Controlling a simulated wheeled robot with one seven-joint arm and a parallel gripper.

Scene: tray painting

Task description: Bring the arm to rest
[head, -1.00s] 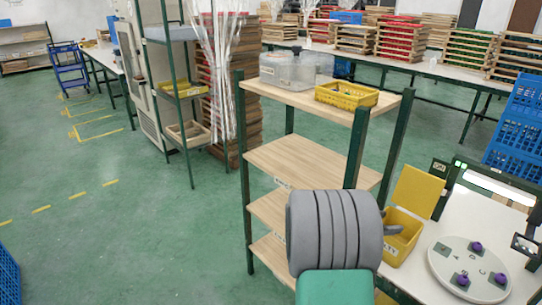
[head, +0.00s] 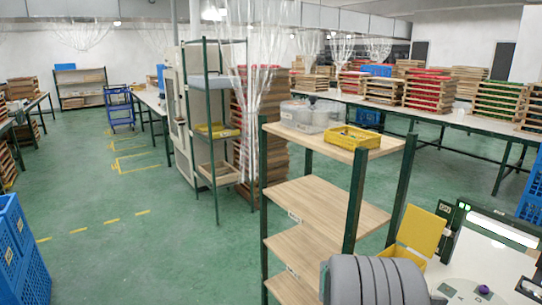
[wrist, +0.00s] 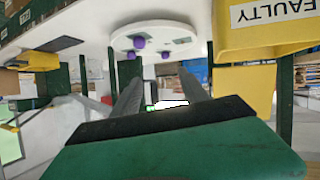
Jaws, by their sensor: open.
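My gripper (wrist: 160,88) shows in the wrist view with its two grey fingers apart and nothing between them. In the head view the gripper itself is out of sight; only a grey ribbed part of my arm shows at the bottom right. In the wrist view, which looks upside down, a white round plate (wrist: 178,33) with purple knobs lies beyond the fingers on a white table. A yellow box labelled FAULTY (wrist: 264,38) is to the right, apart from the fingers.
A wooden shelf (head: 325,200) with green posts stands close by my arm. It bears a yellow basket (head: 347,138) and clear boxes (head: 308,115). Blue crates (head: 22,262) stand at left; the green floor between is clear.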

